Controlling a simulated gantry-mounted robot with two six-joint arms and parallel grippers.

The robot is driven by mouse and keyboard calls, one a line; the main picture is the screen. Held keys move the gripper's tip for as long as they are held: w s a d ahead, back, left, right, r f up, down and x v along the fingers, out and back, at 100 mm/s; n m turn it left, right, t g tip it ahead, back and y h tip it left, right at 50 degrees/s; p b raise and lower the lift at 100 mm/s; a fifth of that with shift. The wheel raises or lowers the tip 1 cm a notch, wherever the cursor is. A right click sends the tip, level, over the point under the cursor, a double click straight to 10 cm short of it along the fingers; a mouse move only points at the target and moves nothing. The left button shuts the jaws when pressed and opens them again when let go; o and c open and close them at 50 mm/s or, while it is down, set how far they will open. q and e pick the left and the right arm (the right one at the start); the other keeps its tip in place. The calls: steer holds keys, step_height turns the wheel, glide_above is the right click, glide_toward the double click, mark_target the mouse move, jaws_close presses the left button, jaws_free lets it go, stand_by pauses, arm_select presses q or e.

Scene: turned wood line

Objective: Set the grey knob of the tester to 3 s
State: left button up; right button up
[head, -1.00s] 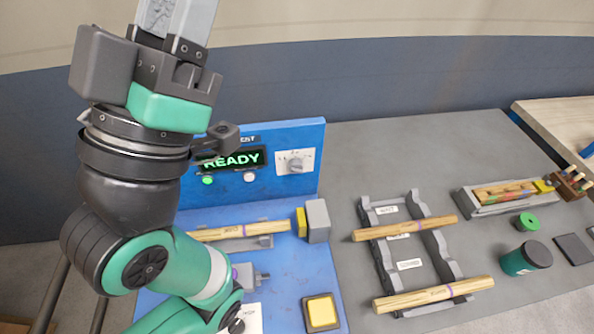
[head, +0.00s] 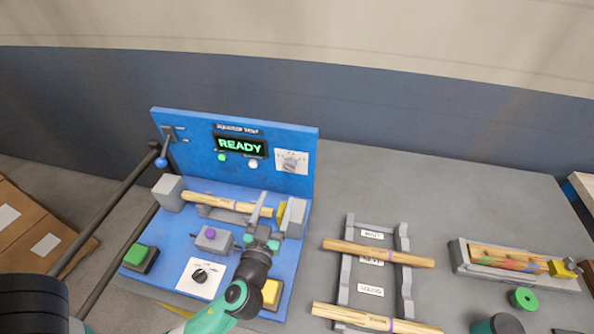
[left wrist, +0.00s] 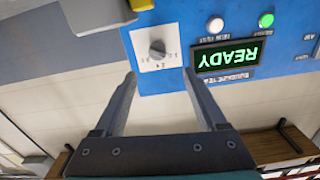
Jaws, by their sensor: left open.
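The tester is a blue panel (head: 180,150) with a blue base and a green READY display (head: 240,146). Its grey knob (head: 291,162) sits on a white dial plate at the panel's upper right. In the left wrist view the grey knob (left wrist: 157,49) appears upside down, ahead of and between my fingertips, apart from them. Its setting is too small to read surely. My left gripper (head: 267,213) is open and empty, in front of the panel and below the knob in the head view. My right gripper is not in view.
A wooden spindle (head: 228,202) lies on the tester between grey blocks. A black knob (head: 200,276), green button (head: 137,254) and yellow button (head: 271,291) are on the base. A lever (head: 162,161) is at left. A rack (head: 346,265) with spindles stands right.

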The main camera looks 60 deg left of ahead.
mark_target(289, 170)
arm_select(q)
steer(key=p+x, duration=0.1)
steer(key=x, duration=1)
steer(key=shift+w+a, duration=0.1)
steer(key=shift+w, duration=0.25)
jaws_close()
